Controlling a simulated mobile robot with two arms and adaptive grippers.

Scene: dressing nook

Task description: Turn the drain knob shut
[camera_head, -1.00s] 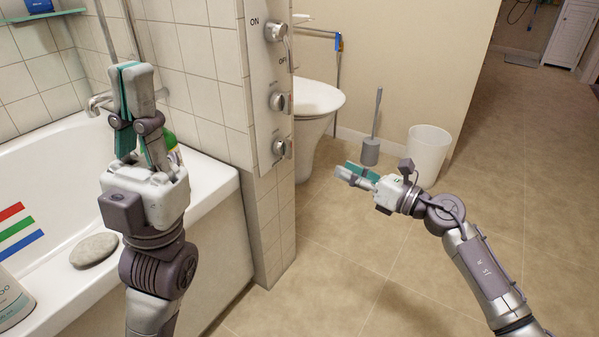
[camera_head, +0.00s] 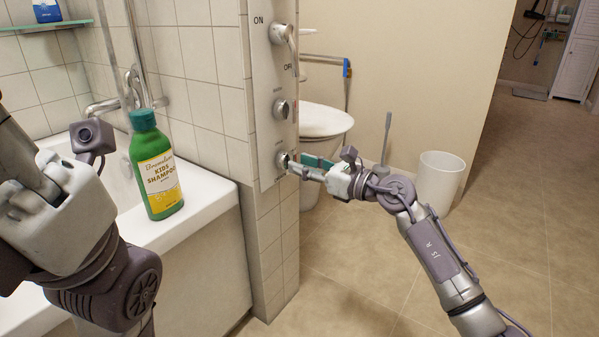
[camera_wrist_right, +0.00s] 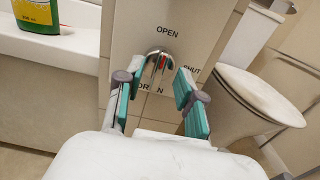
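The drain knob (camera_head: 281,160) is the lowest metal knob on the wall panel (camera_head: 268,95). In the right wrist view the knob (camera_wrist_right: 158,57) has a red mark, with OPEN printed above it, SHUT to its right and a partly covered DRAIN label below. I cannot tell which label it points to. My right gripper (camera_head: 305,167) is at the knob. In its wrist view the two teal-padded fingers (camera_wrist_right: 156,88) are spread to either side of the knob, with no clear contact. My left gripper (camera_head: 25,170) is at the left edge, its fingertips not clear.
Two more knobs sit above, one by ON and OFF (camera_head: 282,34) and a middle one (camera_head: 281,108). A green shampoo bottle (camera_head: 157,170) stands on the bathtub rim (camera_head: 205,200). The toilet (camera_head: 325,122), brush (camera_head: 384,150) and white bin (camera_head: 436,180) are beyond my right arm.

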